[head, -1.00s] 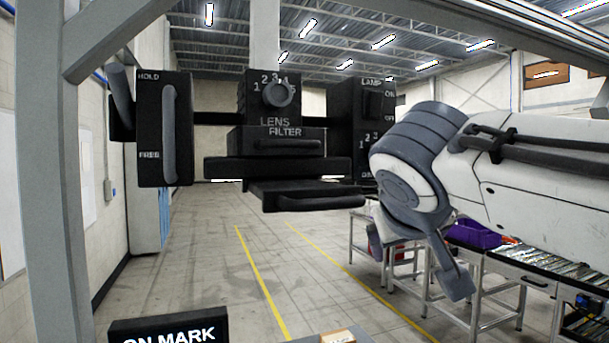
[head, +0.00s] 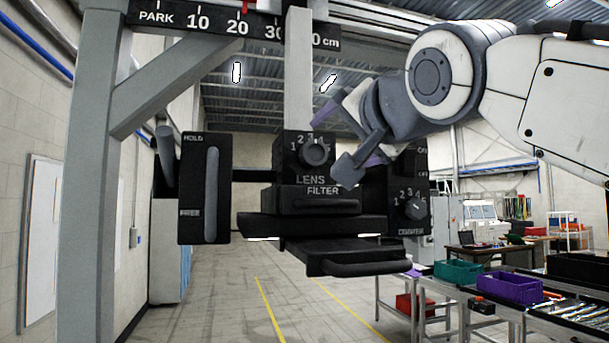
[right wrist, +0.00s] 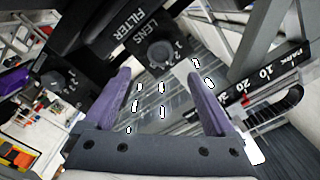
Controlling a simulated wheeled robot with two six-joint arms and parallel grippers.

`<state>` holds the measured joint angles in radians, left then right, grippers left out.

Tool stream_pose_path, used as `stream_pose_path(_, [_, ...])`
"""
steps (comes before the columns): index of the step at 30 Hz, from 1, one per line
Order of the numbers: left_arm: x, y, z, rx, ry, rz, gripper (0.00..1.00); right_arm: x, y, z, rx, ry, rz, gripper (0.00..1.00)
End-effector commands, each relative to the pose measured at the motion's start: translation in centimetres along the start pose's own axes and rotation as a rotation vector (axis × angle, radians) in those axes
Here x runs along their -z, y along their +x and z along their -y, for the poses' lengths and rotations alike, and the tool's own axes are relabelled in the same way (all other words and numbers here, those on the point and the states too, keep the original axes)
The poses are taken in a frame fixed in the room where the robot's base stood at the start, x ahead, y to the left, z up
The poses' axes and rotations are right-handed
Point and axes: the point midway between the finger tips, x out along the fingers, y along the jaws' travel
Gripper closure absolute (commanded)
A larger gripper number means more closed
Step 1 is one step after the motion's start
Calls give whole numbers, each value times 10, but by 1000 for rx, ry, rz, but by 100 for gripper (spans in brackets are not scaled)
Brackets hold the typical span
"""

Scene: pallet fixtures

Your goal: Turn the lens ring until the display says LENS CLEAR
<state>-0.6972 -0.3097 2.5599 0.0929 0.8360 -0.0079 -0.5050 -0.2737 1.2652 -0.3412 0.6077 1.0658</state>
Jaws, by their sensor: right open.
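The lens ring (head: 314,152) is a round dark knob with numbers around its top, on the black block marked LENS FILTER (head: 322,190). The ring also shows in the right wrist view (right wrist: 160,54), beyond and between my fingertips. My right gripper (head: 342,138) is open and empty, with purple-padded fingers, just right of the ring in the head view. Its two fingers also show in the right wrist view (right wrist: 157,78). I see no contact with the ring. My left gripper is not in view. The display is not in view, so its words cannot be read.
A second numbered dial (head: 413,208) sits right of the block. A HOLD/FREE lever panel (head: 205,195) hangs at left. A handled tray (head: 355,256) juts out below. A centimetre rail (head: 215,22) runs above. Benches with bins (head: 510,288) stand behind at right.

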Motion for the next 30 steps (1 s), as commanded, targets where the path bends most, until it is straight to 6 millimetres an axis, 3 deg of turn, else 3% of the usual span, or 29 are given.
stream_pose_path(16, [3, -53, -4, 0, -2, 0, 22, 3, 88, 2, -1, 4, 2, 10])
stream_pose_path(21, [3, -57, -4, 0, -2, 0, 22, 1, 100, 1, 1, 3, 2, 10])
stream_pose_path(29, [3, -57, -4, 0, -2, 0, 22, 0, 101, 0, 3, 3, 1, 10])
stream_pose_path(30, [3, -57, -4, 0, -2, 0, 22, 0, 101, 0, 3, 3, 1, 14])
